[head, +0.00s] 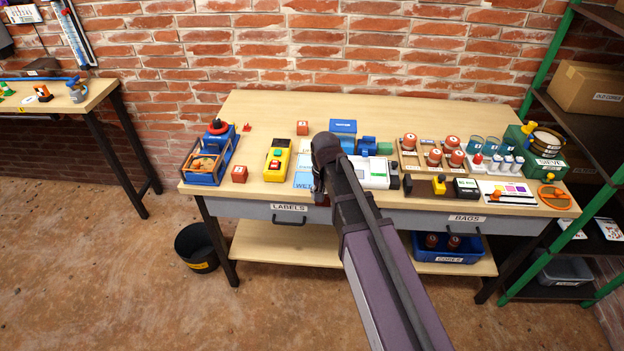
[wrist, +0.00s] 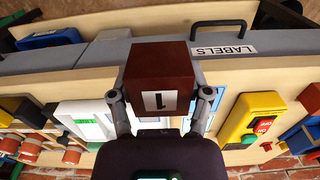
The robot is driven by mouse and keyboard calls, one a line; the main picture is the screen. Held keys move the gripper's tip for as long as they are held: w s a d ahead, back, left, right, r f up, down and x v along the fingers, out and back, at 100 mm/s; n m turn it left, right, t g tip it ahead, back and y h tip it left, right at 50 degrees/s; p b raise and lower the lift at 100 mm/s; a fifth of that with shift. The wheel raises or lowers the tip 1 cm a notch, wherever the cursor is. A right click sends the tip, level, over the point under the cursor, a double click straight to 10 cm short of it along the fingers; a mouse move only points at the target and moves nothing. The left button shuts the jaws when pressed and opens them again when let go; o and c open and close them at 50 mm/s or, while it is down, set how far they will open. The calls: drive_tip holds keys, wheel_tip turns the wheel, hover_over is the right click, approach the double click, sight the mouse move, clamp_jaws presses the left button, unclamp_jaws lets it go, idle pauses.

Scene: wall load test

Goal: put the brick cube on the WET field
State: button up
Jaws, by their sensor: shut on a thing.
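My gripper (wrist: 161,95) is shut on a brick-red cube (wrist: 160,65) with a white label reading 1. The cube sits between the two fingers in the wrist view. In the head view my arm hides most of the gripper and cube, near the table's front edge. The light blue WET field (head: 303,181) lies on the table just left of my gripper, partly covered by my arm. Another pale field lies behind it. The wrist view is upside down, with the drawer front beyond the cube.
A yellow switch box (head: 277,160) stands left of the fields. A white device (head: 374,173) stands right. Several red-capped jars are further right.

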drive_tip(key=shift+w, duration=0.1)
idle(0.5)
drive_tip(key=shift+w+d+f, duration=0.1)
drive_tip(key=shift+w+d, duration=0.15)
drive_tip(key=shift+d, duration=0.2)
drive_tip(key=shift+w, duration=0.1)
drive_tip(key=b, duration=0.2)
hover_over(305, 179)
drive_tip(key=s, duration=0.1)
drive_tip(key=shift+d+f, duration=0.25)
drive_tip(key=shift+f, duration=0.45)
drive_tip(key=shift+w+a, duration=0.3)
drive_tip(key=shift+w, duration=0.25)
wheel_tip(305, 179, down, 4)
drive_tip(key=b, duration=0.3)
drive_tip(key=shift+r, duration=0.15)
